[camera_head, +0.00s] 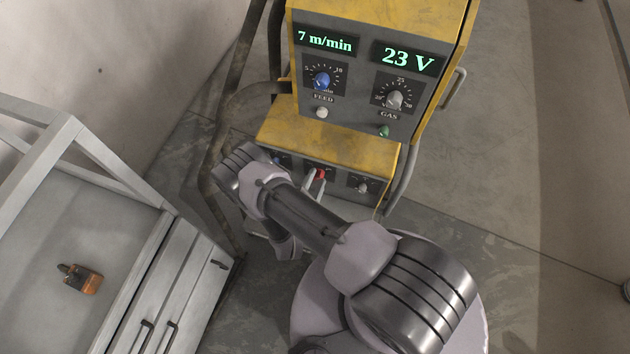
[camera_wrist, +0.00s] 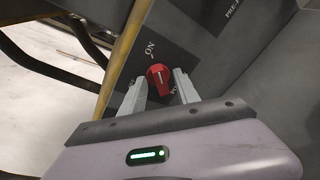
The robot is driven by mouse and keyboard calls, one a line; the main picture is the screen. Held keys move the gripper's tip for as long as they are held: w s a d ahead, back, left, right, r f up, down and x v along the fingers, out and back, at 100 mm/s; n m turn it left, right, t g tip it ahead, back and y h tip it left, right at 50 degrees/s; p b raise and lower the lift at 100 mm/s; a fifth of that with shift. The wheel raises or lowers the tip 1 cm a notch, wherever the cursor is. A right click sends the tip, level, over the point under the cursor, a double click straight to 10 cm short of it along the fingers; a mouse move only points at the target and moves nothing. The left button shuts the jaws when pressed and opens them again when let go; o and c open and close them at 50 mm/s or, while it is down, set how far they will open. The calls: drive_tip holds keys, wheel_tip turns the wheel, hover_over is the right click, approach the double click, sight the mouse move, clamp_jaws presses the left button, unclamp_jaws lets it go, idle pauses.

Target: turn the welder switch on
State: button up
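The welder (camera_head: 285,128) is a yellow and dark grey machine at top centre in the head view. Its red switch knob (camera_head: 320,174) is on the lower front panel; it also shows in the wrist view (camera_wrist: 160,78), with a pale line on its face. An "ON" label is printed above the knob; another label below it is partly hidden. My gripper (camera_wrist: 158,84) is open, with one finger on each side of the knob. Gaps show between fingers and knob in the wrist view, so I cannot see contact. In the head view my arm hides most of the gripper.
The upper panel has lit displays reading 7 m/min and 23 V, a blue knob (camera_head: 321,80) and a grey knob (camera_head: 394,99). A grey knob (camera_head: 362,187) is right of the switch. A grey workbench (camera_head: 60,215) with an orange-black object (camera_head: 82,279) stands left. Floor is clear at right.

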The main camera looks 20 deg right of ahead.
drive_tip(key=p+v, duration=0.3)
drive_tip(key=v, duration=1.4)
drive_tip(key=shift+s+p, duration=0.2)
drive_tip(key=shift+p, duration=0.1)
drive_tip(key=shift+a+r, duration=0.1)
drive_tip(key=shift+a, duration=0.1)
drive_tip(key=w+d+r+m+g+h+b, duration=0.1)
drive_tip(key=w+r+m+g, duration=0.1)
drive_tip(key=r+m+g, duration=0.7)
drive_tip(key=w+d+r+m+g+h+b, duration=0.15)
drive_tip(key=r+m, duration=0.25)
drive_tip(key=r, duration=0.9)
drive_tip(key=s+d+r+m+t+y, duration=0.1)
drive_tip(key=s+r+m+y, duration=0.1)
drive_tip(key=r, duration=0.6)
drive_tip(key=s+d+r+m+t+y, duration=0.1)
drive_tip(key=s+r+m+t+y, duration=0.1)
drive_tip(key=r+m+y, duration=0.3)
drive_tip(key=s+r+m+t+y+b, duration=0.1)
drive_tip(key=s+r+m+y, duration=0.2)
drive_tip(key=r+y, duration=0.3)
wheel_tip(320, 180, up, 5)
drive_tip(key=shift+s+d+f+m, duration=0.1)
drive_tip(key=shift+s+d+m, duration=0.3)
drive_tip(key=shift+s, duration=0.2)
